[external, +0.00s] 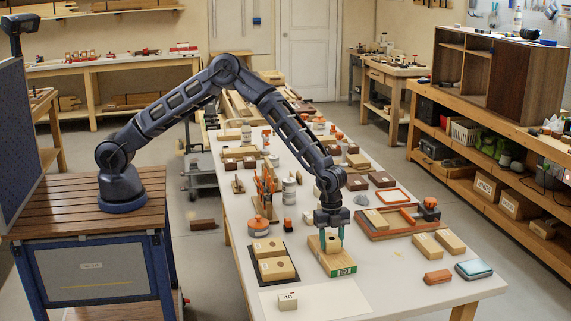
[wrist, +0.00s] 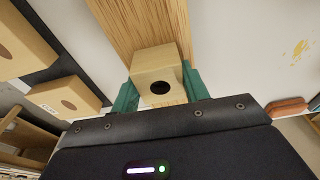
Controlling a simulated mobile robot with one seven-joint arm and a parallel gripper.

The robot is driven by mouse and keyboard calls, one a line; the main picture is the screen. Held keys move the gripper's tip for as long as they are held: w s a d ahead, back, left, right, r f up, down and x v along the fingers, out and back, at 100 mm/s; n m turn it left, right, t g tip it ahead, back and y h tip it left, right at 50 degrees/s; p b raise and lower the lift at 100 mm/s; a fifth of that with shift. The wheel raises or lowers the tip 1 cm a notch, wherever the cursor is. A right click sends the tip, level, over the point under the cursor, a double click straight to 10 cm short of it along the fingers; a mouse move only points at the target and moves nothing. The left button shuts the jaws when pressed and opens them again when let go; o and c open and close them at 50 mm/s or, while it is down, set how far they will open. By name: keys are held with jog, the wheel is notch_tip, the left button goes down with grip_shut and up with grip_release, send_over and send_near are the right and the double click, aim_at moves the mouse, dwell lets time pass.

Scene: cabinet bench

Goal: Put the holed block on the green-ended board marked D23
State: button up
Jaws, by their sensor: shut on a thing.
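A light wooden holed block (wrist: 158,80) sits between the two teal fingers of my gripper (external: 331,239), which are shut on its sides. Its round dark hole faces the wrist camera. The wooden board with a green end (external: 342,270) lies flat on the bench directly below the gripper, and its grain (wrist: 140,22) shows behind the block in the wrist view. The block is over the board, at or very close to its top; I cannot tell whether it touches. White marks show on the green end but are too small to read.
A dark mat (external: 291,277) left of the board holds two more holed blocks (external: 275,268). A wooden tray (external: 375,236), two plain blocks and a reddish block (external: 437,278) lie to the right.

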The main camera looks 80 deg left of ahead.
jog(key=o, duration=1)
notch_tip(320, 180, up, 12)
jog(key=a, duration=0.2)
jog(key=s+a+r+n+t+y, duration=0.1)
jog(key=s+a+r+n, duration=0.3)
jog(key=s+a+r, duration=0.7)
jog(key=s+a+r+n+t+y, duration=0.15)
jog(key=s+a+r+n, duration=0.35)
jog(key=a+r, duration=0.9)
jog(key=s+a+r+n+t, duration=0.1)
jog(key=s+a+r+n, duration=0.1)
jog(key=s+a, duration=0.5)
jog(key=s+a+r+n, duration=0.2)
jog(key=s+a, duration=0.3)
jog(key=s, duration=0.5)
jog(key=shift+s+a+f+n+t+h, duration=0.15)
jog(key=shift+s+a+f+n, duration=0.65)
jog(key=shift+s, duration=1.55)
jog(key=shift+s+a+f+n+t+h, duration=0.1)
jog(key=shift+s+a+f+n+t, duration=0.2)
jog(key=shift+s+a+n, duration=1.4)
jog(key=shift+s+a+f+t+h, duration=0.1)
jog(key=shift+s+a+f, duration=0.55)
jog(key=shift+s, duration=2.35)
